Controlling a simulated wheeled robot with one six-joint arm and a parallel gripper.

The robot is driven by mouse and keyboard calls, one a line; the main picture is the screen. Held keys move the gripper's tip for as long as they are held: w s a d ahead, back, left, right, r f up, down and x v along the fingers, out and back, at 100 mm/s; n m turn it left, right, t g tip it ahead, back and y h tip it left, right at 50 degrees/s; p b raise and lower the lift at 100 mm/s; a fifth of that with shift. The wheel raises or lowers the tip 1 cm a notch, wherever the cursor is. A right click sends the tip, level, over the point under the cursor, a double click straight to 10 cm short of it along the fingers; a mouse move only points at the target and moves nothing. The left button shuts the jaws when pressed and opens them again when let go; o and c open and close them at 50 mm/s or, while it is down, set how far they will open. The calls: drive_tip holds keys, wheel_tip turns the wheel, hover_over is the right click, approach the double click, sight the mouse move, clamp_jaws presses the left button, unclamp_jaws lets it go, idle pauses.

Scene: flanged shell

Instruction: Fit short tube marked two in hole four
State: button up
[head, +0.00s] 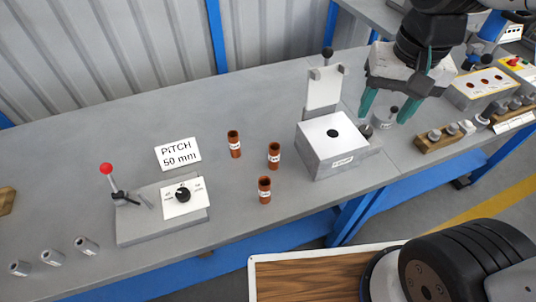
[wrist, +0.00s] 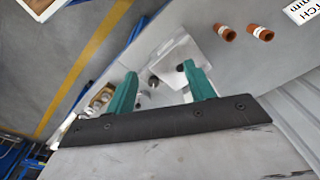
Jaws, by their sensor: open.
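Three copper-coloured tubes with white labels stand upright on the grey bench in the head view: one at the back (head: 234,146), one to its right (head: 274,156) and one in front (head: 265,191). Three short grey tubes (head: 52,258) lie at the bench's front left. Labels and marks are too small to read, so I cannot tell which tube is marked two.
A grey block with one top hole (head: 345,157) and an upright white plate (head: 324,88) stand left of my gripper. A wooden rack (head: 437,141) with grey cylinders is to the right. A red-knobbed lever fixture (head: 160,228) stands left. The bench's back left is clear.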

drive_tip(key=w+a+f+m, duration=0.2)
drive_tip(key=w+a+f, duration=0.2)
drive_tip(key=w+a, duration=0.15)
drive_tip(key=m+g, duration=0.1)
drive_tip(key=m, duration=0.4)
hover_over(274, 153)
drive_tip(key=w, duration=0.1)
wheel_tip(274, 153, down, 14)
drive_tip(key=f, duration=0.7)
drive_tip(key=shift+w+d+f, duration=0.1)
drive_tip(key=shift+w+f, duration=0.15)
clamp_jaws()
